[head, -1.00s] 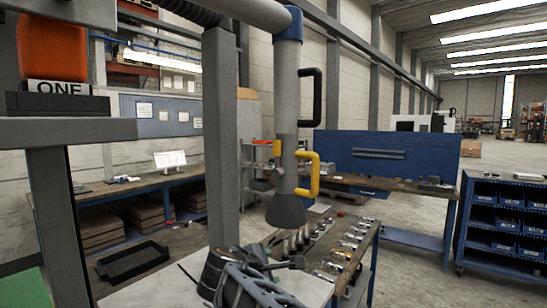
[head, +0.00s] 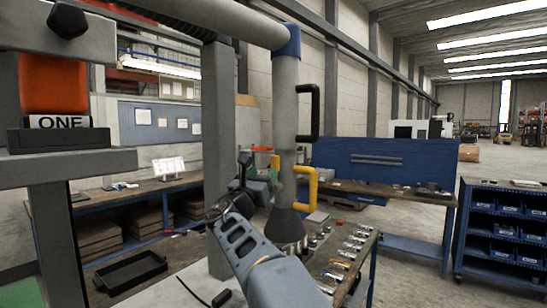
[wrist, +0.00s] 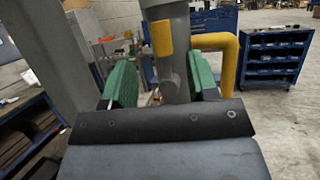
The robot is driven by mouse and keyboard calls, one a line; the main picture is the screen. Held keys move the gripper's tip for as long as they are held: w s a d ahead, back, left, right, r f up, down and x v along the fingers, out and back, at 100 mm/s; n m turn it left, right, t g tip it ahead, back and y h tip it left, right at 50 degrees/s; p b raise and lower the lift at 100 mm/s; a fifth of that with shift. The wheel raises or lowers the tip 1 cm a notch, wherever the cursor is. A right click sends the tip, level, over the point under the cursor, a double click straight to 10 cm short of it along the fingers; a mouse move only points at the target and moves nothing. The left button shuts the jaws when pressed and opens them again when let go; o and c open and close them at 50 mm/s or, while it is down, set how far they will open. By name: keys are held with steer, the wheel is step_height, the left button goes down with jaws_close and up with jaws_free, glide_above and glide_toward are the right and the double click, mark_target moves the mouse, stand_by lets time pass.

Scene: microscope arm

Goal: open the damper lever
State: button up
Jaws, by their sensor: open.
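The damper lever (head: 276,162) is a short yellow piece on the left side of the grey hanging duct (head: 285,100). In the wrist view the yellow lever (wrist: 162,38) stands upright on the duct, just above and between my fingers. My gripper (head: 262,182) is beside the duct's lower part, close to the lever. Its green finger pads (wrist: 162,82) are spread apart with the duct behind the gap. I cannot tell whether they touch anything. Part of the lever's lower end is hard to see.
A yellow loop handle (head: 312,184) is on the duct's right side, near my right finger, with a black handle (head: 310,112) above. The dark hood (head: 286,224) hangs over a bench with metal parts. A grey post (head: 218,140) stands left.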

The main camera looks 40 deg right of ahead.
mark_target(273, 161)
steer(key=p+x, duration=0.2)
steer(key=x, duration=0.6)
steer(key=shift+f+p, duration=0.1)
steer(key=shift+p, duration=0.3)
jaws_close()
